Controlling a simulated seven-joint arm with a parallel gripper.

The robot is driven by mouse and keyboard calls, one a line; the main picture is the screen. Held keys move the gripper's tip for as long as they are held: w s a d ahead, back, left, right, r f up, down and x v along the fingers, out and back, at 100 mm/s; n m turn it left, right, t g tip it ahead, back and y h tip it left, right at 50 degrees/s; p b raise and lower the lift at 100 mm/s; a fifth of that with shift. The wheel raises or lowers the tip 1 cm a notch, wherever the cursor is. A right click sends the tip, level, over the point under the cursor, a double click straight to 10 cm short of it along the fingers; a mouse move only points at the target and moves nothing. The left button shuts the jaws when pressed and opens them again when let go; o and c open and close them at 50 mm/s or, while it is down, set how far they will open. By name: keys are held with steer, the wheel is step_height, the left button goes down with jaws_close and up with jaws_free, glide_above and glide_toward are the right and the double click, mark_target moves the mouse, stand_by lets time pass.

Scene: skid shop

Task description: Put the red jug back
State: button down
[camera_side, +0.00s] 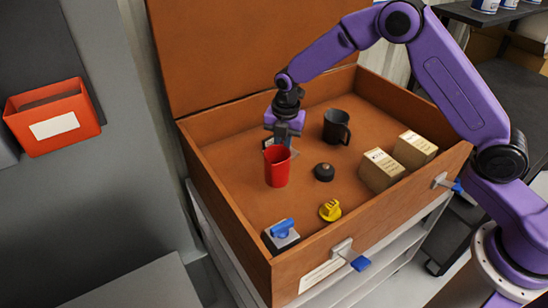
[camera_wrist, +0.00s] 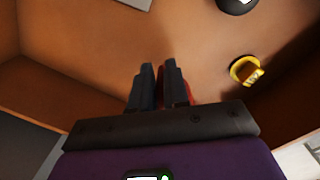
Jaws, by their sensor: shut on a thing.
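The red jug (camera_side: 277,170) is upright in the left part of the wooden crate-like box (camera_side: 230,205) in the side view. My gripper (camera_side: 281,140) points down at the jug's rear rim and is shut on it. In the wrist view my gripper's two dark fingers (camera_wrist: 159,80) are close together, and only a thin red strip of the jug (camera_wrist: 187,82) shows beside the right finger. The fingers hide most of the jug there. I cannot tell whether its base touches the box floor.
The box also holds a dark mug (camera_side: 336,127), a black round knob (camera_side: 324,172), a yellow part (camera_side: 330,211), a blue-handled grey block (camera_side: 282,233) and two cartons (camera_side: 381,170) (camera_side: 414,149). Its walls and raised lid (camera_side: 240,50) surround the jug. A red wall bin (camera_side: 55,118) hangs left.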

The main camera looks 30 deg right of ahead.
mark_target(274, 158)
steer(key=shift+w+a+f, duration=0.15)
steer(key=shift+w+f, duration=0.35)
steer(key=shift+f, duration=0.6)
steer(key=shift+w+a+f, duration=0.15)
steer(key=shift+w+f, duration=0.35)
steer(key=shift+f, duration=0.65)
steer(key=shift+w+a+f, duration=0.15)
steer(key=shift+w+f, duration=0.35)
steer(key=shift+f, duration=0.6)
steer(key=shift+f, duration=0.2)
steer(key=c, duration=1.1)
jaws_free()
steer(key=shift+r, duration=0.15)
step_height(274, 158, up, 12)
steer(key=shift+s, duration=0.4)
